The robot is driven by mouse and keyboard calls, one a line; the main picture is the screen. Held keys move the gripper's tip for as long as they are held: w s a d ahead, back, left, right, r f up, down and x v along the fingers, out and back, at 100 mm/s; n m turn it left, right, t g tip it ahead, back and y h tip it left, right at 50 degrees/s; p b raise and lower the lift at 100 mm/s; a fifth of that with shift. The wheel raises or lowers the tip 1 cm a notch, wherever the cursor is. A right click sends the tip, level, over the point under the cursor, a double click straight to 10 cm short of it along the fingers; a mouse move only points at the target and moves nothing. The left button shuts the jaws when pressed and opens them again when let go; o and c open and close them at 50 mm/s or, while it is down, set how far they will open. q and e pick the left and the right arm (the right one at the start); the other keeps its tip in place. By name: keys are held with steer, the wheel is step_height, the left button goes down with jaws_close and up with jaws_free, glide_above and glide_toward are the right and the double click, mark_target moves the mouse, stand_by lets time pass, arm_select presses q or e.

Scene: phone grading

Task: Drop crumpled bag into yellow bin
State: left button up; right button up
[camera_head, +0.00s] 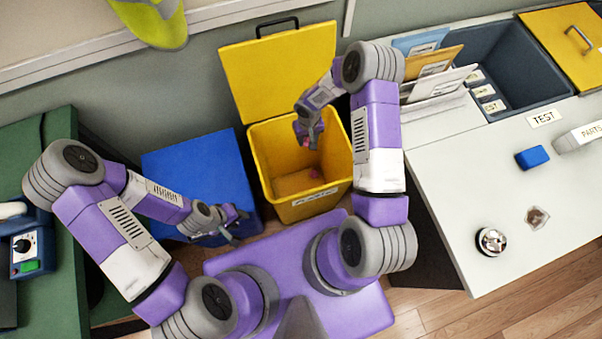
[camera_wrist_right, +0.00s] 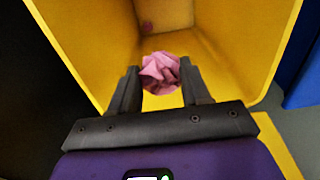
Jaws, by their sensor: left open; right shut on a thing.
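The yellow bin (camera_head: 305,206) stands in the middle of the head view with its lid (camera_head: 280,75) raised against the wall. My right gripper (camera_head: 309,141) is over the bin's mouth, shut on a pink crumpled bag (camera_wrist_right: 160,72). In the right wrist view the bag sits between the fingertips of the right gripper (camera_wrist_right: 160,90), above the bin's inside. Another small pink piece (camera_head: 315,174) lies inside the bin. My left gripper (camera_head: 232,224) is open and empty, over the front of the blue bin.
A blue bin (camera_head: 195,172) stands left of the yellow one. On the right, a white table (camera_head: 490,180) carries envelopes (camera_head: 437,65), a blue block (camera_head: 532,157), a bell (camera_head: 491,241) and a small brown item (camera_head: 537,217). A green bench (camera_head: 62,250) is at the left.

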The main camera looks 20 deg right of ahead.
steer(key=shift+f+b, duration=1.8)
steer(key=shift+f, duration=1.1)
steer(key=shift+c, duration=0.2)
steer(key=o, duration=1.2)
steer(key=shift+c, duration=0.2)
step_height(320, 180, up, 8)
steer(key=shift+f+p, duration=0.15)
steer(key=shift+p, duration=0.9)
